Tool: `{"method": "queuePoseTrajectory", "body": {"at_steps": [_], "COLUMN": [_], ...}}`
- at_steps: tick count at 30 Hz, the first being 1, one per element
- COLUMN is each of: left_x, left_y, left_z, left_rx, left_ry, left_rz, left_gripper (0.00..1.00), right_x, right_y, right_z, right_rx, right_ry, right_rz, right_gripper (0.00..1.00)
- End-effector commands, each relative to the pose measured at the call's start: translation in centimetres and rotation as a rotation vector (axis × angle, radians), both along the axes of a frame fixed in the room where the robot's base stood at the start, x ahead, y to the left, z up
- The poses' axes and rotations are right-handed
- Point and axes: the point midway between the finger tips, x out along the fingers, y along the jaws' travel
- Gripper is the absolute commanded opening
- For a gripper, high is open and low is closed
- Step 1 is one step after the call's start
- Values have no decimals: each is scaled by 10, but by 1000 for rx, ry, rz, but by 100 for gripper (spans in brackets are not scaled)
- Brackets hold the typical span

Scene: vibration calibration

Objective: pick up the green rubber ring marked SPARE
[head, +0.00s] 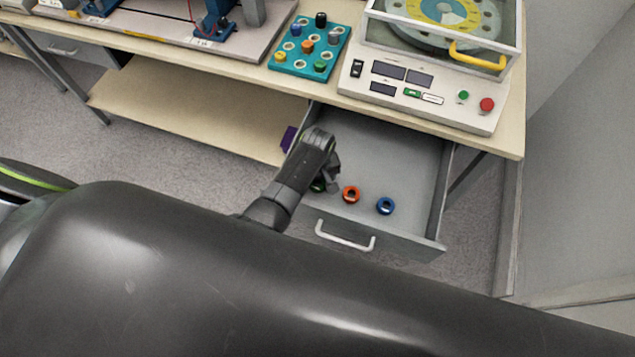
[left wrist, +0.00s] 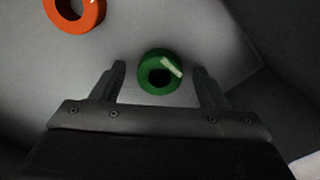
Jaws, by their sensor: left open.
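The green ring (left wrist: 149,61) with a pale label lies on the drawer floor. In the left wrist view it is between and just beyond the fingertips of my open left gripper (left wrist: 159,70). The label's writing is too small to read. In the head view my left gripper (head: 330,180) reaches down into the open drawer (head: 390,150), and the green ring (head: 318,186) is mostly hidden behind it. The gripper holds nothing. My right gripper is not in view.
An orange ring (head: 351,194) and a blue ring (head: 386,206) lie to the right in the drawer. The drawer front with its white handle (head: 345,237) is close by. Above stands a bench with a teal tray (head: 284,63) of knobs and a machine with a control panel (head: 400,93).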

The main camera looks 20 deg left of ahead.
Motion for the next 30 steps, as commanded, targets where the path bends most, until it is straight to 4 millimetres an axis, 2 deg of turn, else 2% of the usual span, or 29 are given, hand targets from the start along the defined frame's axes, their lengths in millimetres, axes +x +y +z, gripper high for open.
{"method": "queuePoseTrajectory", "body": {"at_steps": [5,16,25,30], "left_x": [0,0,0,1], "left_y": [0,0,0,0], "left_z": [0,0,2,13], "left_rx": [0,0,0,0], "left_ry": [0,0,0,-1], "left_rz": [0,0,0,0], "left_gripper": [68,21,20,20], "right_x": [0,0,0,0], "right_y": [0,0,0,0], "right_z": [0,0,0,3], "right_rx": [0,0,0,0], "right_ry": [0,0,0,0], "right_rz": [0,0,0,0], "right_gripper": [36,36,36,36]}}
